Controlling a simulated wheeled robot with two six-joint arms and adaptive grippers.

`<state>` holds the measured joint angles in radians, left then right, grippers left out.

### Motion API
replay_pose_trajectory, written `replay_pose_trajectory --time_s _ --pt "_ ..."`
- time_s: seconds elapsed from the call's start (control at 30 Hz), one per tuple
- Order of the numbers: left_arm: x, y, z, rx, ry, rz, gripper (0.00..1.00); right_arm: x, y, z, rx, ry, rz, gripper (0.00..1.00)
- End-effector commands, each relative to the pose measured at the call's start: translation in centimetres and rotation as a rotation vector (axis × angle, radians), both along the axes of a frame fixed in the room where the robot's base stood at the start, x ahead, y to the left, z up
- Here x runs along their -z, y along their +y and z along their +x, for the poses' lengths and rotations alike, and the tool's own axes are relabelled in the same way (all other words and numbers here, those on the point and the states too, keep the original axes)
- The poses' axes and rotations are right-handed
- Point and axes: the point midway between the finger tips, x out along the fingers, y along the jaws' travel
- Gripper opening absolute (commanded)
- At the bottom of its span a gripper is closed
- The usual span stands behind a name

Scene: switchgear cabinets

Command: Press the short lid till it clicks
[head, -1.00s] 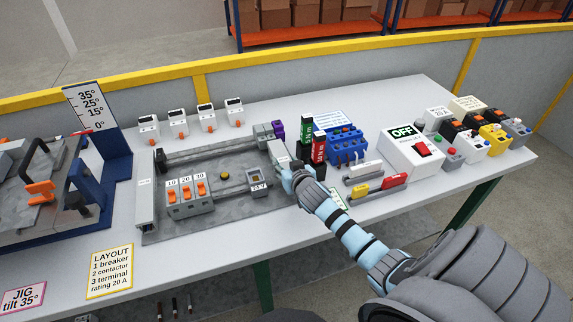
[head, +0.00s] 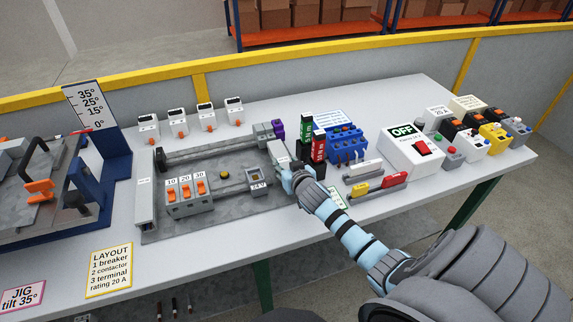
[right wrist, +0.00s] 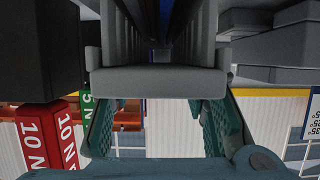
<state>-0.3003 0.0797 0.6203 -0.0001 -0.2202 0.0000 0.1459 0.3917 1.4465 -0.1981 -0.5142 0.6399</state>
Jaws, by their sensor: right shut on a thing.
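The short lid (head: 278,151) is a light grey strip at the right end of the grey mounting board (head: 230,214), in line with a short duct. My right gripper (head: 291,178) is at its near end. In the right wrist view, the teal fingers (right wrist: 158,125) stand on both sides of a pale grey end piece (right wrist: 155,81), which I take for the lid. Slotted grey walls run away behind it, with dark space and coloured strips between them. I cannot tell whether the lid is fully seated. My left gripper is not in view.
Green (head: 306,127) and red (head: 318,148) blocks stand close right of my right gripper, near a blue terminal rack (head: 346,142). A white OFF box (head: 412,152) stands right.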

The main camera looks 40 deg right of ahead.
Motion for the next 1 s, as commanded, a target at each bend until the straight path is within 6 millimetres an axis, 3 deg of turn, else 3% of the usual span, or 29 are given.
replay_pose_trajectory --time_s 0.03,0.07,0.2,0.57,1.0 --pt "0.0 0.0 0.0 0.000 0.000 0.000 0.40 0.1 0.0 -0.1 0.002 0.003 0.003 0.08" --pt "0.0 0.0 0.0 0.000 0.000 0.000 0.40 0.1 0.0 -0.1 0.002 0.003 0.003 0.46" --pt "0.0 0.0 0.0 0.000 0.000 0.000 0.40 0.1 0.0 0.0 0.001 0.001 0.002 0.65" --pt "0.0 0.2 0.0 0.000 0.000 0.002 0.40 -0.2 0.2 -0.6 0.000 0.000 0.000 0.65" --pt "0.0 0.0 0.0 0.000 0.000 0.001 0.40 -4.1 3.4 -9.6 -0.001 0.003 0.001 0.65"
